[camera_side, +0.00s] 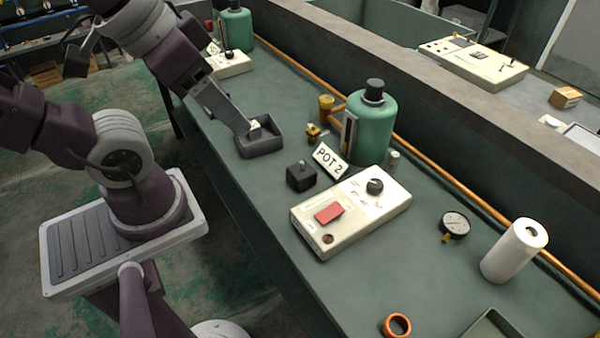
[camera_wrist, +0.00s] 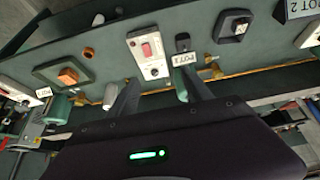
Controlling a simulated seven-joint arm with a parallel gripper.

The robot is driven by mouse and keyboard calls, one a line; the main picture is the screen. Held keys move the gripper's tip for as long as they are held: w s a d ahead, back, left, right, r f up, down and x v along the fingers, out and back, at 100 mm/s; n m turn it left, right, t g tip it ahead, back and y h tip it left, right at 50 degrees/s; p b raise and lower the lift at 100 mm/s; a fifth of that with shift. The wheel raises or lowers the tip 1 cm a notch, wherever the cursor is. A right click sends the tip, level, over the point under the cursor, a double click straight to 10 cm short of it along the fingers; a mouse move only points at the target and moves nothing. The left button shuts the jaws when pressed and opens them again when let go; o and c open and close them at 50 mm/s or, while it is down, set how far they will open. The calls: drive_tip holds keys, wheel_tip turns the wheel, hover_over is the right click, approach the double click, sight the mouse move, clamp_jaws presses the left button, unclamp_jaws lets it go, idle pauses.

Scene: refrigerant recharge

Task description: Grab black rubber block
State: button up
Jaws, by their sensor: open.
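The black rubber block (camera_side: 301,176) is a small dark cube with a small pale knob on top. It stands on the green bench left of the white control box (camera_side: 350,212). It appears as a small dark shape in the wrist view (camera_wrist: 183,42), beyond the right finger. My gripper (camera_side: 250,130) is above the bench, up and left of the block in the side view, and apart from it. The wrist view shows the gripper's two fingers (camera_wrist: 160,88) spread with nothing held between them. One finger partly covers a green bottle there.
A dark open tray (camera_side: 262,148) lies under the gripper in the side view. A "POT 2" sign (camera_side: 329,160) and a green bottle (camera_side: 373,125) stand close behind the block. A gauge (camera_side: 454,225), a white roll (camera_side: 514,250) and an orange ring (camera_side: 397,325) lie further right.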

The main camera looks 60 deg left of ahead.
drive_tip(key=c, duration=0.5)
drive_tip(key=n+h, duration=1.3)
drive_tip(key=n, duration=0.7)
hover_over(304, 164)
drive_tip(key=s+d, duration=0.3)
wheel_tip(304, 164, down, 18)
drive_tip(key=a+f+n+t, duration=0.1)
drive_tip(key=a+f+n, duration=0.1)
drive_tip(key=f, duration=0.1)
drive_tip(key=a+f+n+t+y, duration=0.1)
drive_tip(key=a+f+n+t, duration=0.1)
drive_tip(key=f, duration=0.1)
drive_tip(key=a+f+n+t+y, duration=0.1)
drive_tip(key=a+f+n, duration=0.1)
drive_tip(key=f, duration=0.1)
drive_tip(key=shift+f+n+t, duration=0.2)
drive_tip(key=shift+n+t, duration=0.1)
drive_tip(key=shift+f+y, duration=0.3)
drive_tip(key=shift+f, duration=0.05)
drive_tip(key=x, duration=0.6)
drive_tip(key=shift+w+d+f, duration=0.1)
drive_tip(key=shift+w+d, duration=0.1)
drive_tip(key=shift+w, duration=0.1)
drive_tip(key=shift+c, duration=0.2)
